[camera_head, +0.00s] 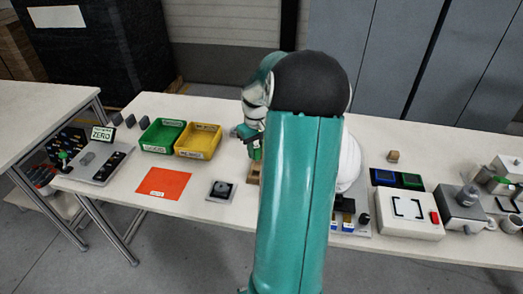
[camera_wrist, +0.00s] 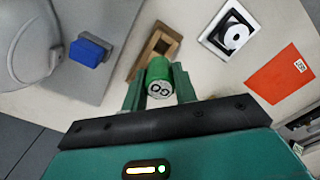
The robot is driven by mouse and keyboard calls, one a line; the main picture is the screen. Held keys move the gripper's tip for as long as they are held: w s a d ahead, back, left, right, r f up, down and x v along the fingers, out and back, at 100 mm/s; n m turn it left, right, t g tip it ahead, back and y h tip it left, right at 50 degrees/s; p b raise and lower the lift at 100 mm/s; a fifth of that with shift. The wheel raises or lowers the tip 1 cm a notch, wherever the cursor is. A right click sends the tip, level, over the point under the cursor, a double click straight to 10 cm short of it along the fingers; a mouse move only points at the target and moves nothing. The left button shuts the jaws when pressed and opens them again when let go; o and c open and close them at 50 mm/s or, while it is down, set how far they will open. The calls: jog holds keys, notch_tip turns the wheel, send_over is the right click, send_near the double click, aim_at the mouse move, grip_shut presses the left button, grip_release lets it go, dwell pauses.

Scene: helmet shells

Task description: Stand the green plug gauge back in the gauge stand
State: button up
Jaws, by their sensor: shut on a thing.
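The green plug gauge (camera_wrist: 160,79) is a green cylinder with a pale end face marked in black, shown in the wrist view. My gripper (camera_wrist: 158,88) is shut on it, with one finger on each side. The gauge stand (camera_wrist: 155,50) is a brown wooden block with a dark opening, just beyond the gauge in the wrist view. The gauge appears apart from the stand's opening, but I cannot tell its height. In the head view my arm hides much of this area; the gauge (camera_head: 256,153) and part of the stand (camera_head: 254,176) show at its left edge.
A black-and-white square fixture (camera_head: 221,190) and an orange sheet (camera_head: 164,184) lie left of the stand. Green (camera_head: 162,136) and yellow (camera_head: 198,140) bins stand behind. A blue block (camera_wrist: 88,51) and a white rounded shell (camera_wrist: 25,40) are on the stand's other side.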

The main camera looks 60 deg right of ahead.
aim_at(256, 161)
jog(key=shift+w+f, duration=0.2)
jog(key=shift+w, duration=0.05)
jog(key=shift+s+a, duration=0.15)
jog(key=shift+s, duration=0.05)
jog(key=shift+s+f, duration=0.1)
jog(key=shift+f, duration=0.1)
jog(key=shift+w+f, duration=0.25)
jog(key=shift+f, duration=0.65)
jog(key=shift+s+f, duration=0.1)
jog(key=shift+f, duration=0.15)
jog(key=shift+w+f, duration=0.2)
jog(key=shift+f, duration=0.55)
jog(key=shift+s+f, duration=0.1)
jog(key=shift+f, duration=0.35)
jog(key=shift+s, duration=0.1)
jog(key=shift+f, duration=1.15)
dwell(0.8)
